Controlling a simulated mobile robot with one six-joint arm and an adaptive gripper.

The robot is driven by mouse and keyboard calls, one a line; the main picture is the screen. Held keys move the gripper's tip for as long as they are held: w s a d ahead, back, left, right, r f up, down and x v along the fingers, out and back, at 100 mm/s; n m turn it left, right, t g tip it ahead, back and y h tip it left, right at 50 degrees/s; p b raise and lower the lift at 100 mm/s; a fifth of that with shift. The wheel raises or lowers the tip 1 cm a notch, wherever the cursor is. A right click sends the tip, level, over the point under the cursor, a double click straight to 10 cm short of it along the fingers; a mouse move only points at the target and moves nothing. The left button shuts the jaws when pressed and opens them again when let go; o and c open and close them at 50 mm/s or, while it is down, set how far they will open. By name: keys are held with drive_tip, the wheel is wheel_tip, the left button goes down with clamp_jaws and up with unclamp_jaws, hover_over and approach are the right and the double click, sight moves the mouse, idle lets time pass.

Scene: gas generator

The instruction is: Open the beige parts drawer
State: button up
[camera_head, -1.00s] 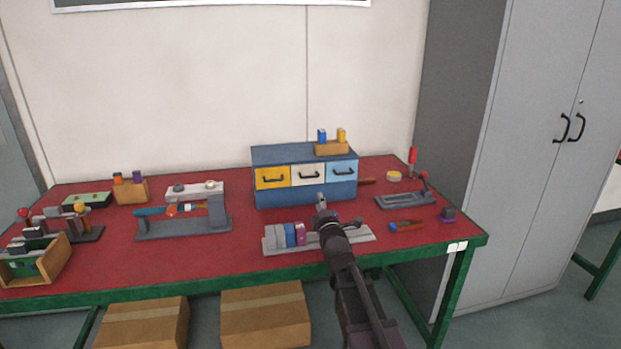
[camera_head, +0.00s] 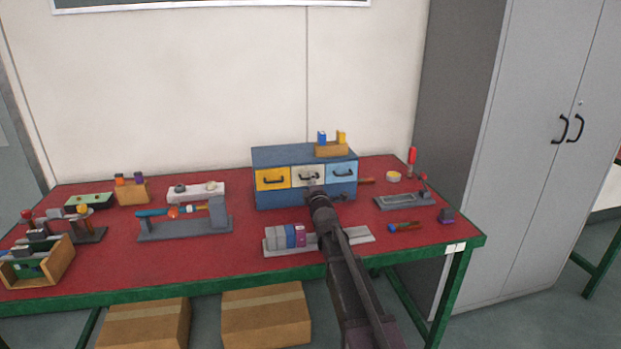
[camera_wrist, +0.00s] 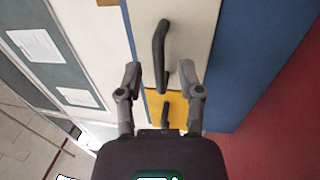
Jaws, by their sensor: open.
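The beige parts drawer (camera_head: 298,173) is the middle of three drawers in a blue cabinet (camera_head: 290,155) at the back of the red bench. It looks closed, flush with its neighbours. Its dark handle (camera_wrist: 160,50) shows in the wrist view on the beige drawer front (camera_wrist: 188,22). My gripper (camera_head: 314,188) is in front of this drawer and hides part of its lower front. In the wrist view my gripper (camera_wrist: 158,75) is open, with one finger on each side of the handle in the picture. I cannot tell whether either finger touches it.
A yellow drawer (camera_head: 272,178) is to the left and a light blue drawer (camera_head: 342,173) to the right. A wooden holder (camera_head: 331,149) stands on the cabinet. A grey tray with coloured blocks (camera_head: 288,237) lies in front, near my arm.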

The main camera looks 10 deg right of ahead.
drive_tip(key=shift+w+a+r, duration=0.1)
drive_tip(key=shift+w, duration=0.6)
clamp_jaws()
drive_tip(key=shift+s, duration=0.15)
drive_tip(key=s+d, duration=0.1)
drive_tip(key=s, duration=1)
drive_tip(key=shift+s+d, duration=0.2)
drive_tip(key=shift+s, duration=0.15)
unclamp_jaws()
